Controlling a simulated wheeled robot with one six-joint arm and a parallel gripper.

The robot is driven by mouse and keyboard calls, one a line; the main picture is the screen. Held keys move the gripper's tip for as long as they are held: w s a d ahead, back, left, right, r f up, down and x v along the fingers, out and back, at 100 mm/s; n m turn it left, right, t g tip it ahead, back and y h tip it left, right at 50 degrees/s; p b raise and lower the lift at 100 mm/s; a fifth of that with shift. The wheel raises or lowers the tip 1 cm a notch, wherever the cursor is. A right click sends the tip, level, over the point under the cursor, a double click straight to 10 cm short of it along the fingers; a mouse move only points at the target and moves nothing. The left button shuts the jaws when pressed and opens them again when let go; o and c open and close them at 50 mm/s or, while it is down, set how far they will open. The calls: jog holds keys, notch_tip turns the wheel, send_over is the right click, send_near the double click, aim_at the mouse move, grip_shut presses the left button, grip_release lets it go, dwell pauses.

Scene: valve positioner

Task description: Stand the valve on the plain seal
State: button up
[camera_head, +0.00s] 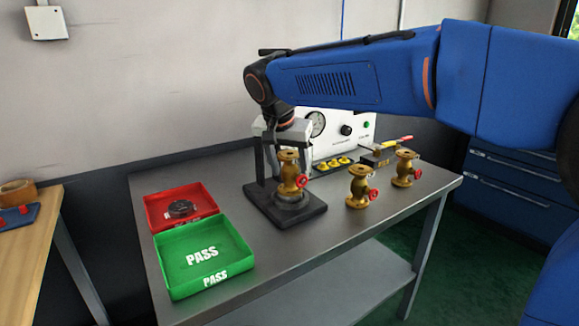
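A brass valve (289,172) with a red handwheel stands upright at the black test stand, over a round grey seat (293,201) on its base. I cannot tell whether its foot touches the seat. Two more brass valves with red handwheels stand on the table to the right, one nearer (359,188) and one farther (404,169). I cannot make out which part is the plain seal. My gripper (286,148) hangs from the arm's end above the valve at the stand. Its fingers are hard to separate from the stand's frame, so their opening and any contact are unclear.
A red tray (152,211) holds a dark round piece (181,208). A green PASS tray (243,262) in front is empty. The stand's black base (285,223) is mid-table. A white gauge panel (348,119) and a tool holder (375,155) stand behind. The table's front right is clear.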

jog(key=shift+o, duration=1.3)
jog(key=shift+r, duration=0.2)
jog(key=v, duration=1.2)
jog(key=shift+d, duration=0.1)
